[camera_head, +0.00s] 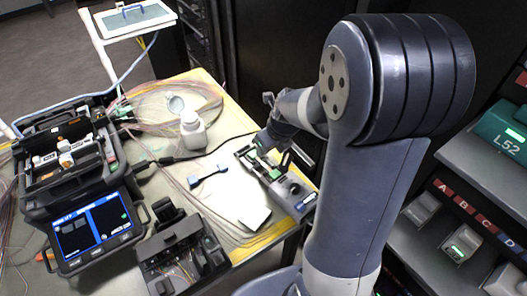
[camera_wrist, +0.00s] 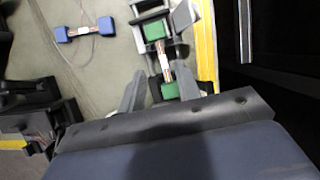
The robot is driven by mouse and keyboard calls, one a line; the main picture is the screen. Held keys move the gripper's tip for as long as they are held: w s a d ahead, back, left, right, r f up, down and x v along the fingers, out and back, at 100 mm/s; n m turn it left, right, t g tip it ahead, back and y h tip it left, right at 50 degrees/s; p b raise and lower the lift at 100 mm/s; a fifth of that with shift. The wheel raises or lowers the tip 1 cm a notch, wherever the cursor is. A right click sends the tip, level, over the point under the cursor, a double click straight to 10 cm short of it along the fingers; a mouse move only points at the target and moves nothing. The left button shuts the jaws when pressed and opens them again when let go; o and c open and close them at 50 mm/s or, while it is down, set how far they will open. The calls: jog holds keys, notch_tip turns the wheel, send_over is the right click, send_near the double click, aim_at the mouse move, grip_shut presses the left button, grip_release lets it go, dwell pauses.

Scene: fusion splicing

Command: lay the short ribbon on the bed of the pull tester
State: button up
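The pull tester (camera_head: 292,192) is a grey-black device at the table's right edge; part of its frame shows in the wrist view. A short ribbon (camera_wrist: 164,62) with a green block at each end lies along the tester in the wrist view. The far green block (camera_wrist: 154,30) is in plain sight, and the near one (camera_wrist: 170,90) sits between my fingers. My gripper (camera_wrist: 160,72) looks open around the near block, with a gap on its left side. In the head view my gripper (camera_head: 264,140) is low over the tester's far part and hides some of it.
A blue-ended ribbon piece (camera_head: 208,175) lies left of the tester. A white bottle (camera_head: 193,130) stands behind it. The fusion splicer (camera_head: 90,220) with its lit screen fills the left, and a black device (camera_head: 182,258) stands in front. A white card (camera_head: 248,208) lies near the tester.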

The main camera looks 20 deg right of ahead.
aim_at(259, 160)
jog(key=v, duration=0.5)
jog(key=shift+r, duration=0.15)
jog(key=b+x, duration=0.1)
jog(key=x, duration=1.1)
jog(key=shift+f, duration=0.25)
jog(key=shift+r, duration=0.1)
